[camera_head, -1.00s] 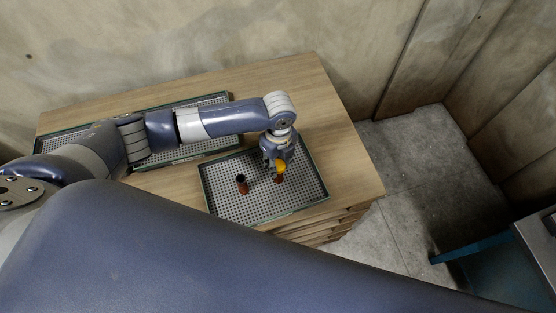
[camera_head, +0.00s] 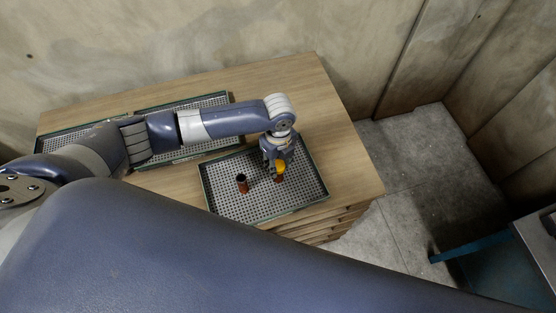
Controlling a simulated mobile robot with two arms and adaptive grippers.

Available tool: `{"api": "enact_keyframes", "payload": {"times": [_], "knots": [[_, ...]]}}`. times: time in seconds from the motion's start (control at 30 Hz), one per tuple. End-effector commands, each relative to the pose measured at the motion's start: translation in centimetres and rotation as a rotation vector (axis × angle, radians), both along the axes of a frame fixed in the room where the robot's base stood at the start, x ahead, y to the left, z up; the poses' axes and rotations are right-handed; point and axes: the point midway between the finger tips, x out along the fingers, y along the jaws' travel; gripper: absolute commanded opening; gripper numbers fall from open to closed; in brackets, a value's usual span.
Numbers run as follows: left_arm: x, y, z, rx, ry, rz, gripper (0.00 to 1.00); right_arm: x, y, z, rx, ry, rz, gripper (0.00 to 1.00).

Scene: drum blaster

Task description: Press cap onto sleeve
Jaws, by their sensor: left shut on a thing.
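My left gripper (camera_head: 276,167) points down over the right part of the front perforated tray (camera_head: 215,200). It is shut on a small yellow cap (camera_head: 281,166). A reddish-brown sleeve (camera_head: 280,179) shows directly below the cap; the cap appears to be at its top, but I cannot tell how firmly it is seated. A second reddish-brown sleeve (camera_head: 243,185) with a dark open top stands upright on the tray, to the left of the gripper. My right gripper is not in view.
The tray lies on a wooden table (camera_head: 345,165) near its front right corner. Other perforated trays (camera_head: 215,98) lie behind and left, partly under my left arm. A blue-framed piece (camera_head: 470,250) stands at lower right. Bare wood is free right of the tray.

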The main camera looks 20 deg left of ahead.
Motion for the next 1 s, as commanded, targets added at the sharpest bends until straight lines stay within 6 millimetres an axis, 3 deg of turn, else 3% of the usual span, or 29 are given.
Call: {"api": "enact_keyframes", "payload": {"times": [0.3, 0.33, 0.4, 0.43, 0.67, 0.8, 1.0], "knots": [[0.01, -0.03, -0.02, -0.001, -0.001, -0.001, 0.21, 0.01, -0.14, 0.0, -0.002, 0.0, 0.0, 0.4], [0.01, -0.04, -0.02, -0.001, -0.001, -0.001, 0.38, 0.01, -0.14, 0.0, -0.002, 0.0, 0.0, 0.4], [0.01, -0.04, -0.01, -0.001, -0.001, -0.001, 0.53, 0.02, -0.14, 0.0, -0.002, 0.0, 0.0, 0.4], [0.02, -0.05, -0.01, -0.001, -0.001, -0.001, 0.56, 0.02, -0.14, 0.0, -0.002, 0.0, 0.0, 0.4], [0.02, -0.05, 0.0, -0.001, -0.001, -0.001, 0.56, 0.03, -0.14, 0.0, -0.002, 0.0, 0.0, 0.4], [0.02, -0.04, 0.0, -0.001, -0.001, -0.001, 0.76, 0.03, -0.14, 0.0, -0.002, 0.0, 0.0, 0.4], [0.02, -0.05, 0.0, -0.001, -0.001, -0.001, 0.76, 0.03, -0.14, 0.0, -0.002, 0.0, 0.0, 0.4]]}}
